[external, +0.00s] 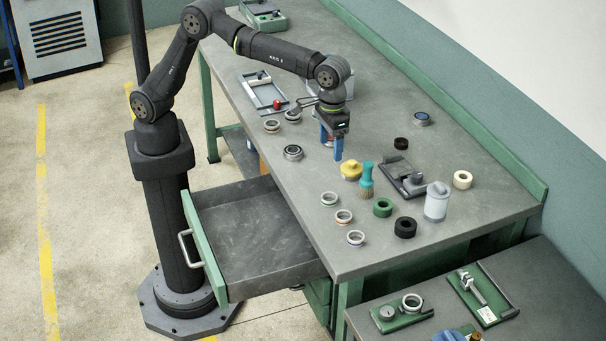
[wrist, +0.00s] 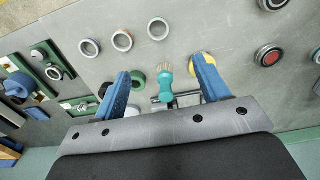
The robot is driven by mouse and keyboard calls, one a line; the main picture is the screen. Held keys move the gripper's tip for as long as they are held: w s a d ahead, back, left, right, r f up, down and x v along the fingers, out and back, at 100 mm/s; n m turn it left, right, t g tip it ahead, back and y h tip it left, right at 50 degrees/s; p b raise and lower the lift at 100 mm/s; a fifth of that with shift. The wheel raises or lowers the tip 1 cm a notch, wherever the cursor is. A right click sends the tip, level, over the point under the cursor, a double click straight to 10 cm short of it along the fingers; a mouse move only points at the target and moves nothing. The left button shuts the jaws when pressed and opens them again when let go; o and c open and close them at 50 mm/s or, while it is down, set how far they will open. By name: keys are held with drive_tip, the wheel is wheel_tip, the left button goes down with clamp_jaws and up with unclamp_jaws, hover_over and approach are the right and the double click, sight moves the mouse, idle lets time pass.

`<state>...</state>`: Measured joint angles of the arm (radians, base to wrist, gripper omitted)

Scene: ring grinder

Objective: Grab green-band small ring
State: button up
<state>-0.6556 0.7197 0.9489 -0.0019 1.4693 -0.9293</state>
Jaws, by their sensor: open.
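Three small metal rings stand in a row near the front edge of the bench. The same three show at the top of the wrist view: blue-banded (wrist: 90,47), orange-banded (wrist: 122,40) and third (wrist: 158,29). My gripper (external: 332,151) is open and empty, its blue fingers pointing down above the bench, farther back than this row. It also shows in the wrist view (wrist: 161,72).
More rings (external: 292,152) lie to the left. An open drawer (external: 252,231) juts from the bench.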

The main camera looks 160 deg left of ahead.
hover_over(329, 193)
drive_tip(key=w, duration=0.1)
drive_tip(key=f, duration=1)
drive_tip(key=shift+w+d+f, duration=0.1)
drive_tip(key=shift+d+f, duration=0.1)
drive_tip(key=shift+d, duration=0.15)
drive_tip(key=shift+w+f, duration=0.15)
drive_tip(key=shift+f, duration=1.5)
drive_tip(key=shift+w+f, duration=0.1)
drive_tip(key=shift+f, duration=1.55)
drive_tip(key=c, duration=1.1)
drive_tip(key=shift+r, duration=0.1)
